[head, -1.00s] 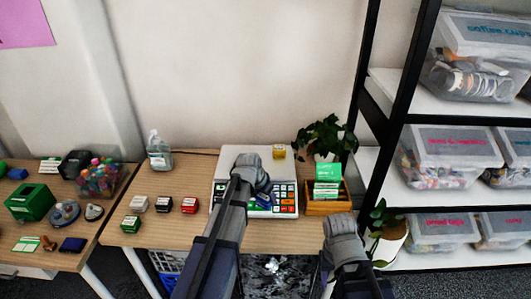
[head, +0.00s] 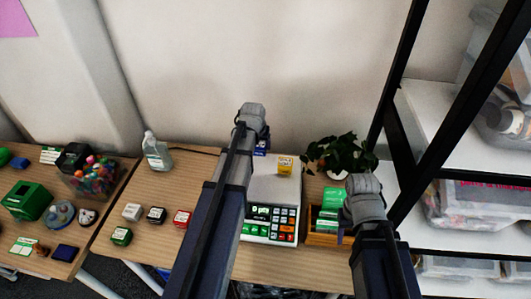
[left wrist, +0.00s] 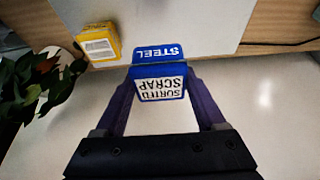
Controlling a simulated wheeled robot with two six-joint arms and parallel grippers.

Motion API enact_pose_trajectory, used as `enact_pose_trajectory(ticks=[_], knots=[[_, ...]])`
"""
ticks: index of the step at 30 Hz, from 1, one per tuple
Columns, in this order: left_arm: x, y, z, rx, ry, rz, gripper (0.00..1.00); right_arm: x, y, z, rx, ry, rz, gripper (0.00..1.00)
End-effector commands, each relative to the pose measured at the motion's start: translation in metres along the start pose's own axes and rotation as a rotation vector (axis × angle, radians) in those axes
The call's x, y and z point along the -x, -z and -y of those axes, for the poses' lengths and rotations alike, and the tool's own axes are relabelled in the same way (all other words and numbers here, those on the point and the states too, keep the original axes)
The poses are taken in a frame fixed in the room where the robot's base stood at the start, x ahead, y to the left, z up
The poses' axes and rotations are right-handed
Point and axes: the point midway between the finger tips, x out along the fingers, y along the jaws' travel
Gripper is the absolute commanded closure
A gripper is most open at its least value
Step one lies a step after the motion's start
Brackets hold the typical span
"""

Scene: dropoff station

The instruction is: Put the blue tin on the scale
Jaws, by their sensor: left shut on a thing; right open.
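My left gripper (head: 256,132) is shut on the blue tin (left wrist: 160,82), which is labelled "STEEL" and "SORTED SCRAP". In the head view only a sliver of the blue tin (head: 261,148) shows; my gripper and arm hide the rest. The tin is at the back edge of the scale (head: 285,190); I cannot tell its height above the plate. In the left wrist view the scale plate (left wrist: 190,25) lies beyond the tin. A yellow tin (head: 285,164) sits on the plate, also visible in the left wrist view (left wrist: 98,42). My right gripper (head: 362,184) is open, near the card box.
A green-card box (head: 330,222) and a plant (head: 340,150) stand right of the scale. Several small tins, including a red one (head: 182,218), and a clear bottle (head: 157,150) stand to its left. A dark shelf rack (head: 405,110) rises at the right.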

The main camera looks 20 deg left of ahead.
Motion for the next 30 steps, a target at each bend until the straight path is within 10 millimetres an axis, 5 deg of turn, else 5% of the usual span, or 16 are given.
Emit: enact_pose_trajectory(ticks=[10, 22, 30], knots=[[-0.001, 0.0, 0.004, 0.02, 0.007, -0.002, 0.93, -0.001, 0.0, 0.0, 0.0, 0.0, 0.0, 0.5], [-0.052, -0.021, 0.004, 0.019, 0.007, -0.002, 0.93, -0.056, 0.003, 0.005, 0.0, 0.0, 0.0, 0.5], [-0.056, -0.022, 0.004, 0.019, 0.007, -0.002, 0.93, -0.06, 0.004, 0.006, 0.0, 0.0, 0.0, 0.5]])
